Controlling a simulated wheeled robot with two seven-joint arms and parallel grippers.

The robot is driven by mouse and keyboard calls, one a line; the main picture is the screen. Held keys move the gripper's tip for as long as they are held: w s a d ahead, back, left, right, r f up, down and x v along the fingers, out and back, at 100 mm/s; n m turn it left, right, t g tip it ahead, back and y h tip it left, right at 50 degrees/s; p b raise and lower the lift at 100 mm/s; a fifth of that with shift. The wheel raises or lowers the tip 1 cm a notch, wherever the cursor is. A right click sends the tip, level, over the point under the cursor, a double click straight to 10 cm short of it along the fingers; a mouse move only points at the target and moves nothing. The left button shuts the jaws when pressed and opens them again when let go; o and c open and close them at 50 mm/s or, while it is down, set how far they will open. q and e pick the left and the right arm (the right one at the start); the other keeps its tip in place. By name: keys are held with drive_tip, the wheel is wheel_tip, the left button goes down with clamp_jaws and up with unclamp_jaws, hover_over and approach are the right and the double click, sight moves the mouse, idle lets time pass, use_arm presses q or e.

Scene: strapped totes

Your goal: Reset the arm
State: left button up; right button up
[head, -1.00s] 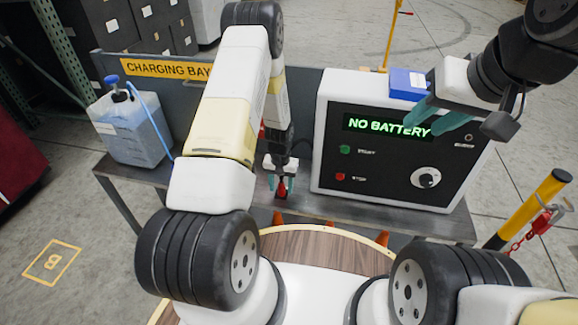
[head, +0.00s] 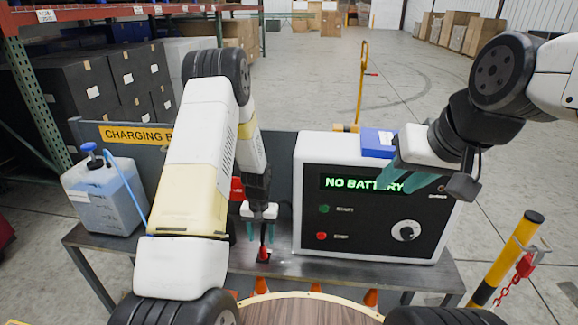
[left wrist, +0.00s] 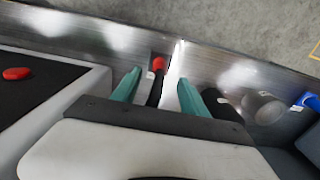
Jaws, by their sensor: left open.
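My left gripper (head: 260,232) is open above the bench, left of the white charging box (head: 372,250). Just below its teal fingers a small red piece (head: 263,253) with a thin dark stem stands on the bench. In the left wrist view my left gripper (left wrist: 158,90) has its fingers apart, with the red end (left wrist: 159,64) and dark stem showing between them; contact cannot be judged. My right gripper (head: 418,182) has its teal fingers apart in front of the box's upper part, partly covering the "NO BATTERY" display (head: 352,183). A blue block (head: 378,143) sits on the box's top.
The metal bench (head: 210,258) carries a bluish jug (head: 105,195) at left. A "CHARGING BAY" sign (head: 138,134) is behind. A yellow-black post (head: 508,258) with red chain stands at right. Orange cones show under the bench. Shelving is at far left; open floor lies behind.

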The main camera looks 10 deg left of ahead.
use_arm(q)
drive_tip(key=s+r+t+h, duration=0.1)
drive_tip(key=s+r+t, duration=0.25)
drive_tip(key=r, duration=2.25)
drive_tip(key=s+d+r+t, duration=0.1)
drive_tip(key=s+r, duration=0.6)
drive_tip(key=s, duration=0.3)
drive_tip(key=s+d+r+t+h, duration=0.1)
drive_tip(key=s+r, duration=0.7)
drive_tip(key=s, duration=0.2)
drive_tip(key=shift+s+t, duration=0.25)
drive_tip(key=shift+t, duration=0.1)
